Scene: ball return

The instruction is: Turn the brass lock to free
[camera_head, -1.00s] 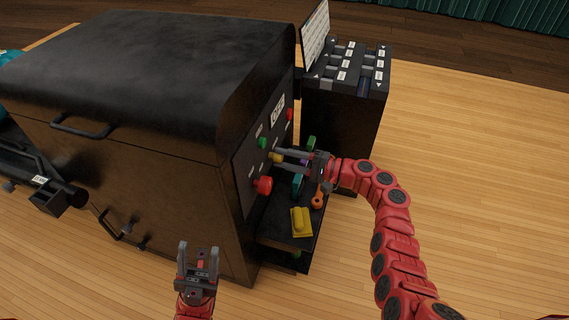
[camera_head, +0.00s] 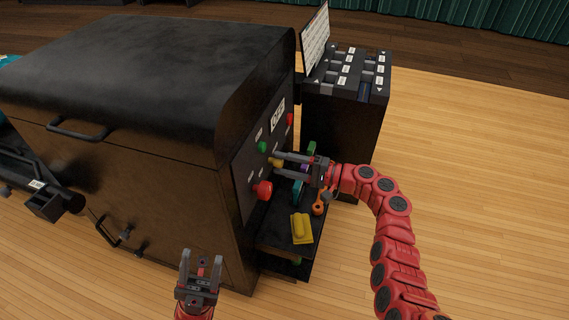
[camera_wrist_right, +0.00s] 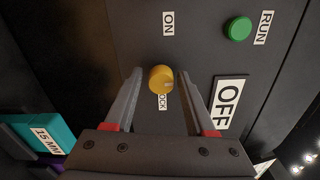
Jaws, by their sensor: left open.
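The brass lock (camera_wrist_right: 160,79) is a round yellow knob on the dark control panel. It also shows in the head view (camera_head: 276,162), partly framed by my right gripper. The label under the knob in the right wrist view is half covered and reads "OCK". My right gripper (camera_wrist_right: 160,74) is open, one finger on each side of the knob, with a visible gap on both sides. In the head view my right gripper (camera_head: 277,164) reaches the panel from the right. My left gripper (camera_head: 201,262) is open and empty in front of the machine, low in the picture.
A green button (camera_wrist_right: 238,28) marked RUN and an OFF sign (camera_wrist_right: 229,103) are near the knob. A red knob (camera_head: 263,190) sits lower on the panel. A shelf (camera_head: 270,238) below holds a yellow block (camera_head: 301,228) and an orange tool (camera_head: 318,205). A dark cabinet (camera_head: 345,125) stands behind.

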